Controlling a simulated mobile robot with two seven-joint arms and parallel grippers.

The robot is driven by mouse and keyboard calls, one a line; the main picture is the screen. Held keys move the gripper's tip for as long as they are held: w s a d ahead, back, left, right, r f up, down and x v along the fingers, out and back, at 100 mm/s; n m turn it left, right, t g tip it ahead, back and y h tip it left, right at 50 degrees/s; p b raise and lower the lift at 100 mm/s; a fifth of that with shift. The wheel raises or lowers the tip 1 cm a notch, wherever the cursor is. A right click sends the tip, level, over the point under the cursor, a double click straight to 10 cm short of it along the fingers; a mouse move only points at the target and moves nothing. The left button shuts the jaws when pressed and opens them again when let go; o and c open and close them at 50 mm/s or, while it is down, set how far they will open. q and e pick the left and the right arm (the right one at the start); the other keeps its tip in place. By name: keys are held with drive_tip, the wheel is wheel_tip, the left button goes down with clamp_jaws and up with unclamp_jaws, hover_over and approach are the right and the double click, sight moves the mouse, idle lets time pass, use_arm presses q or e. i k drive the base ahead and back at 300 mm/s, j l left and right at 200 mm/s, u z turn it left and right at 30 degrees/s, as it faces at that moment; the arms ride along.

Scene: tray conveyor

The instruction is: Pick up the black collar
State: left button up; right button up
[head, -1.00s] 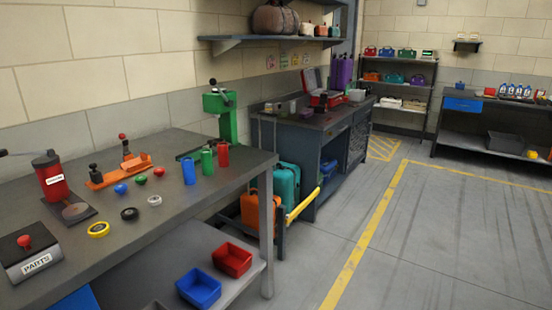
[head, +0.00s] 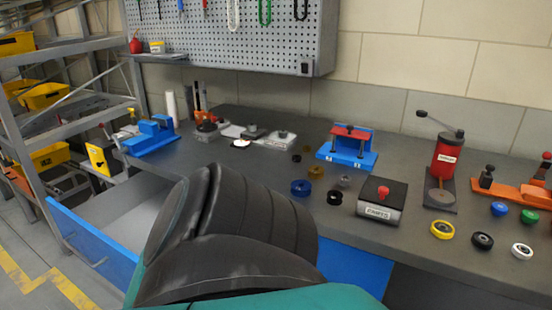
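Two black rings lie on the grey workbench (head: 410,268) in the head view. One black ring (head: 482,240) lies between the yellow ring (head: 442,230) and the white ring (head: 522,251), near the front edge at right. A smaller black ring (head: 334,198) lies left of the grey PARTS box (head: 381,202), close to a blue ring (head: 300,188). I cannot tell which one is the black collar. Neither of my grippers is in view. A large black and teal shape, seemingly part of my own arm, fills the lower middle and hides part of the bench front.
A red press (head: 446,160), a blue fixture (head: 347,150) and an orange fixture (head: 512,190) stand on the bench. A blue-fronted drawer (head: 92,240) stands open at left. A shelf rack (head: 60,110) is at far left.

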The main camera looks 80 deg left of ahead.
sight(296, 158)
drive_tip(key=u, duration=3.15)
